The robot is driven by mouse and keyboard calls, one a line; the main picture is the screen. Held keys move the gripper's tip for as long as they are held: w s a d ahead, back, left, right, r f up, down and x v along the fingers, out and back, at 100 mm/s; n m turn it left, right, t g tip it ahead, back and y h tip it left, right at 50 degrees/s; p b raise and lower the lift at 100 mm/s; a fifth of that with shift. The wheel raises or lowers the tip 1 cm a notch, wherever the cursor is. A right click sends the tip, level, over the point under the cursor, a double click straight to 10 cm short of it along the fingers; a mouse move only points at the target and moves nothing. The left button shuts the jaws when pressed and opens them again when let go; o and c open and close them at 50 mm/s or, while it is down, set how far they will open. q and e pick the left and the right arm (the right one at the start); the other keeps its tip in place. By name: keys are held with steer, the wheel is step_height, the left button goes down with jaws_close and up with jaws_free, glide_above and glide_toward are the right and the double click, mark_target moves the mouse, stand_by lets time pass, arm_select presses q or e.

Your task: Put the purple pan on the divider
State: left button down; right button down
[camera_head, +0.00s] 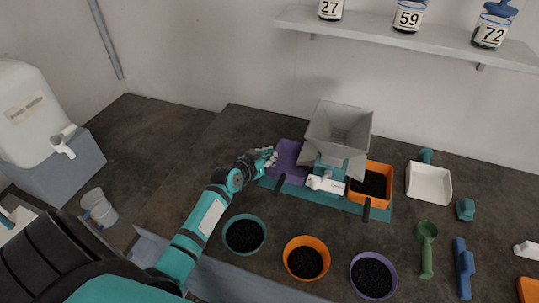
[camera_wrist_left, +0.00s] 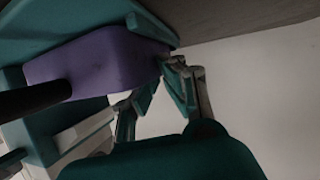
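The purple pan (camera_head: 288,156) is left of the grey hopper, at the left end of the teal base (camera_head: 330,197), which I take to be part of the divider. In the left wrist view, the pan (camera_wrist_left: 98,62) appears close to my fingers, with a dark post crossing its near side. My left gripper (camera_head: 272,156) is at the pan's left edge. In the wrist view its fingertips (camera_wrist_left: 146,84) are apart beside the pan's end; I cannot tell whether they touch it. My right gripper is not in view.
The grey hopper (camera_head: 340,127) stands right of the pan, with an orange pan (camera_head: 388,200) of black grains beyond. Teal, orange and purple bowls (camera_head: 373,275) of black grains stand in front. A white tray (camera_head: 428,183) and scoops (camera_head: 426,250) lie right.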

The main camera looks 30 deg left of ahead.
arm_select(q)
steer(key=shift+f, duration=0.15)
steer(key=c, duration=1.5)
jaws_free()
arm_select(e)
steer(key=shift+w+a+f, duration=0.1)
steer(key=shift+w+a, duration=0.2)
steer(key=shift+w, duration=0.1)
arm_select(q)
steer(key=shift+s+r, duration=0.15)
steer(key=shift+r, duration=0.05)
steer(key=b+v, duration=0.1)
steer(key=v, duration=1)
steer(key=shift+s+r, duration=0.2)
steer(key=shift+s, duration=0.15)
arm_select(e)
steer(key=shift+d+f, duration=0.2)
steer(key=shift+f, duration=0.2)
